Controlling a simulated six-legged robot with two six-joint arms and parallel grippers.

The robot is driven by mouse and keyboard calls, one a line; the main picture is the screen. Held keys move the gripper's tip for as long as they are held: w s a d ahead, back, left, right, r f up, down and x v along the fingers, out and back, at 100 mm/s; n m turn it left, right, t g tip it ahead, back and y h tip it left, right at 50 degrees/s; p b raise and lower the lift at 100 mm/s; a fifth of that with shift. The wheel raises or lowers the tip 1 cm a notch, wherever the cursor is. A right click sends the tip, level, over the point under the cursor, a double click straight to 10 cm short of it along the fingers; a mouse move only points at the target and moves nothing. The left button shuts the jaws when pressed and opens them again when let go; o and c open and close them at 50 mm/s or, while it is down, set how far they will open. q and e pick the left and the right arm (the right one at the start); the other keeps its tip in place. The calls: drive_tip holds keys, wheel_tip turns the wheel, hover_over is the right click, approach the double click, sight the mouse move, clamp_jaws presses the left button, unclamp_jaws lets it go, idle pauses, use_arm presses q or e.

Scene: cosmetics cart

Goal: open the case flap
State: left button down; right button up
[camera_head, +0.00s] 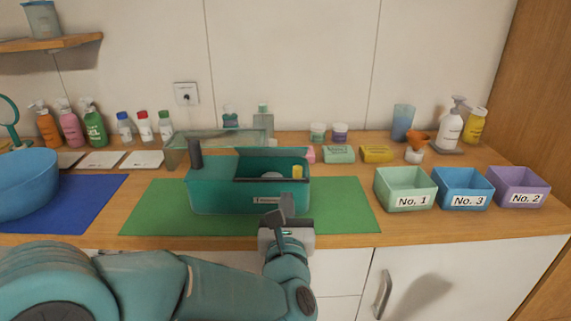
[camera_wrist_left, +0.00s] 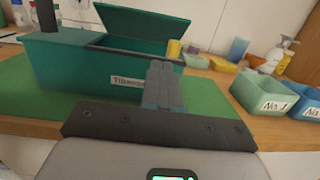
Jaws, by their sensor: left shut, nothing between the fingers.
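The teal case (camera_head: 220,197) stands on a green mat (camera_head: 345,212), with a white label on its front. It also fills the upper left of the left wrist view (camera_wrist_left: 75,75). Its flap (camera_head: 270,163) is raised at the back edge and leans backward in the left wrist view (camera_wrist_left: 140,30). The right compartment is open, and a yellow item (camera_head: 297,172) shows inside it. My left gripper (camera_head: 287,203) is shut and empty, just in front of the case's front right part; its closed fingers show in the left wrist view (camera_wrist_left: 160,78). I cannot tell whether they touch it.
A dark post (camera_head: 195,153) rises from the case's left part. Pale green (camera_head: 405,201), blue (camera_head: 465,202) and purple bins stand to the right. A blue bowl (camera_head: 25,185) is at the left. Soaps and bottles line the back. The mat right of the case is clear.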

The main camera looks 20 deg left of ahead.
use_arm(q)
drive_tip(key=p, duration=0.2)
approach(286, 150)
drive_tip(key=w+f, duration=0.2)
drive_tip(key=shift+w+a+f, duration=0.2)
drive_tip(key=shift+w+a, duration=0.15)
drive_tip(key=shift+w, duration=0.05)
drive_tip(key=w+r+p, duration=0.1)
drive_tip(key=w+r, duration=0.1)
drive_tip(key=shift+w+a+r+p, duration=0.3)
drive_tip(key=shift+a+r+p, duration=0.05)
drive_tip(key=shift+r, duration=0.05)
drive_tip(key=shift+w, duration=0.25)
drive_tip(key=shift+s+r, duration=0.1)
drive_tip(key=shift+r, duration=0.05)
